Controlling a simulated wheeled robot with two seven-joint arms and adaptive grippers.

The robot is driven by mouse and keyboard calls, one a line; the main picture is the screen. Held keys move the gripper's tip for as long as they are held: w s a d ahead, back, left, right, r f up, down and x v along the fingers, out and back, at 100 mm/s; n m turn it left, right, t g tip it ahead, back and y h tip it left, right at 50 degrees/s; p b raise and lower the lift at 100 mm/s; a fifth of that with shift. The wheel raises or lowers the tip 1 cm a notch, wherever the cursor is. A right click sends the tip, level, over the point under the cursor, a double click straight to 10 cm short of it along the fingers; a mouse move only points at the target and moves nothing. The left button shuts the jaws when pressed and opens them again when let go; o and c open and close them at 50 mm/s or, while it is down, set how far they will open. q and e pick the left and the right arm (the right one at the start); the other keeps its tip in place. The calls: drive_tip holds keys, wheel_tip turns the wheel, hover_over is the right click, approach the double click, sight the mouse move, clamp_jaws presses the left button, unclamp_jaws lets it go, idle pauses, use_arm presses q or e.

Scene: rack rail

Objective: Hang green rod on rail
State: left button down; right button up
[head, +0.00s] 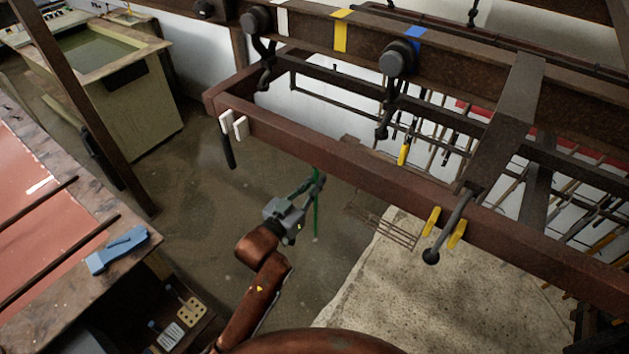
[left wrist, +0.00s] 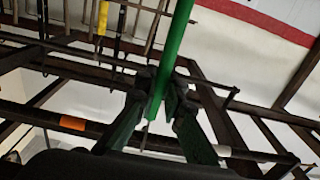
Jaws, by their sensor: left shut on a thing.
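My left gripper (head: 317,182) is shut on a green rod (head: 316,212), which hangs upright from its fingers over the floor. In the left wrist view the green rod (left wrist: 174,45) runs between the two dark fingers (left wrist: 158,98); its far end leaves the top of the picture. The reddish-brown rail (head: 330,157) crosses the head view from upper left to lower right. The gripper and rod are apart from it, below and in front of it in the picture. The rail carries a pair of white blocks (head: 234,124) and a pair of yellow blocks (head: 444,227). My right gripper does not show.
A dark beam above has round black knobs (head: 397,58) with hooks and white, yellow and blue bands. Several thin rods hang behind the rail, one with a yellow part (head: 404,150). A table with a blue tool (head: 118,249) stands at left.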

use_arm(q)
drive_tip(key=shift+f, duration=0.35)
idle(0.6)
drive_tip(key=c, duration=2)
unclamp_jaws()
drive_tip(key=shift+o, duration=0.2)
drive_tip(key=v, duration=1.2)
drive_tip(key=shift+f, duration=0.15)
